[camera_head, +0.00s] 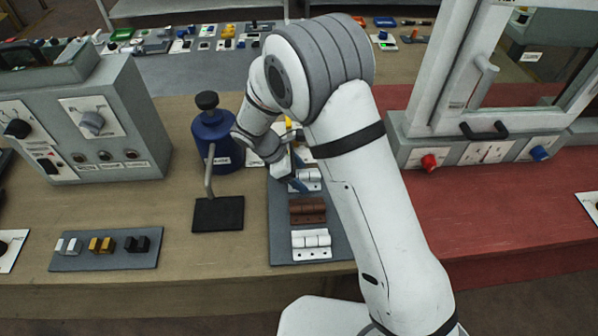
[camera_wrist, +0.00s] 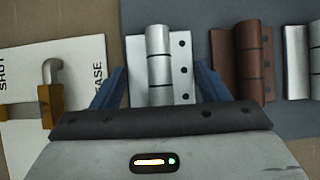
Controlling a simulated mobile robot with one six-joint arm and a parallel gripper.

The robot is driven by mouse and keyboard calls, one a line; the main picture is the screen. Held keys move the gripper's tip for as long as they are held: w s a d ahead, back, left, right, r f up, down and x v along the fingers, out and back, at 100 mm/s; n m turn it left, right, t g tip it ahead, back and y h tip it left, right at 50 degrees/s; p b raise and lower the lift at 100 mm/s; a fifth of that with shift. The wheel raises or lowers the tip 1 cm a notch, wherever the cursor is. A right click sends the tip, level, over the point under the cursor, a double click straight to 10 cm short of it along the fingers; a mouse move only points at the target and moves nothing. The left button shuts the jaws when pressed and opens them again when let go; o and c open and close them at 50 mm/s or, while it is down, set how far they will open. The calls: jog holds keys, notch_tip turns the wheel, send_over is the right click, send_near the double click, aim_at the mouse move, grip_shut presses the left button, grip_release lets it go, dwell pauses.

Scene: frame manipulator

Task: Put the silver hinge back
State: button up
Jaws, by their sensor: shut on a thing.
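The silver hinge (camera_wrist: 160,52) stands between the two blue fingers of my gripper (camera_wrist: 161,68) in the wrist view, knuckle lengthwise and screw holes on its right leaf. My gripper is shut on it. In the head view my gripper (camera_head: 297,173) is at the far end of the grey board (camera_head: 281,228), and the hinge (camera_head: 311,181) shows partly there, behind a finger. I cannot tell whether the hinge touches anything below.
A brown hinge (camera_head: 307,211) and a whitish hinge (camera_head: 311,243) lie on the board. A blue cylinder (camera_head: 211,140) with a black knob stands left of my gripper. A white-framed window unit (camera_head: 440,85) stands at right.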

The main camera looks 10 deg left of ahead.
jog(key=o, duration=0.8)
